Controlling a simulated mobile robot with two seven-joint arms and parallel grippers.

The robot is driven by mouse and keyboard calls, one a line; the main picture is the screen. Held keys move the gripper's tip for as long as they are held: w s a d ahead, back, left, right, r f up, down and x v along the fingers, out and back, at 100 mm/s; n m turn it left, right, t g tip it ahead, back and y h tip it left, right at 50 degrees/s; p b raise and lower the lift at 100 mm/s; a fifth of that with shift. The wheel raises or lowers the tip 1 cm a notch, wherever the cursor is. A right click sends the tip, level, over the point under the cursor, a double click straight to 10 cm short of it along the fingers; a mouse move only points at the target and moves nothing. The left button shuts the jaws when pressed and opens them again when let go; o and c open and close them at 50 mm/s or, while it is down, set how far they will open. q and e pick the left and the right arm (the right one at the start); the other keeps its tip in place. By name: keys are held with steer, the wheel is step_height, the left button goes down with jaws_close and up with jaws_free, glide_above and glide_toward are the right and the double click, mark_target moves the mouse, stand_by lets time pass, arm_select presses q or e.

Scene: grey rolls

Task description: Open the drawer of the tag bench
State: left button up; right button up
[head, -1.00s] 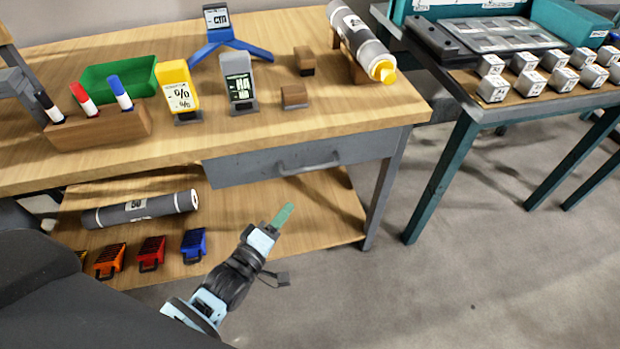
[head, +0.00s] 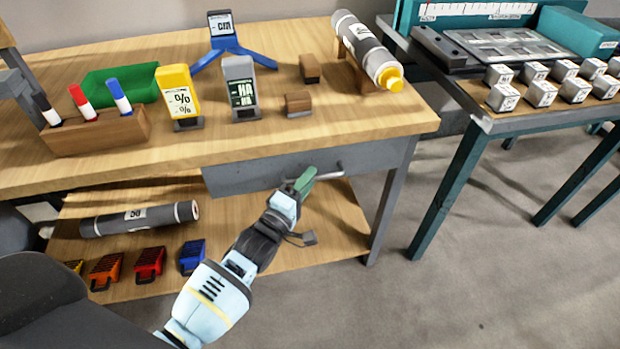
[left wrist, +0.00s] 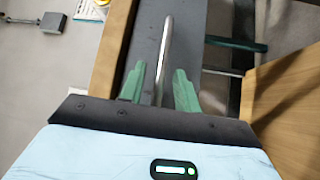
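The tag bench (head: 345,118) is a wooden-topped bench with grey legs. Its grey drawer (head: 240,178) sits under the top and looks shut. The drawer's bar handle (head: 326,174) is partly hidden behind my left gripper (head: 303,180) in the head view. In the left wrist view, the two green fingers of my left gripper (left wrist: 159,88) are apart, one on each side of the handle bar (left wrist: 165,50). The bar runs between them, with a gap to the right finger; contact with the left finger is unclear. My right gripper is not in view.
On the bench top stand a marker block (head: 95,132), a green bin (head: 120,84), yellow (head: 178,95) and grey (head: 240,88) tag devices, and a grey roll (head: 365,48). A lower shelf (head: 330,225) holds another roll (head: 140,219). A teal table (head: 465,150) stands to the right.

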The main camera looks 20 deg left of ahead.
arm_select(q)
steer(key=shift+w+d+r, duration=0.1)
steer(key=shift+w+d, duration=0.05)
steer(key=shift+w, duration=0.5)
jaws_close()
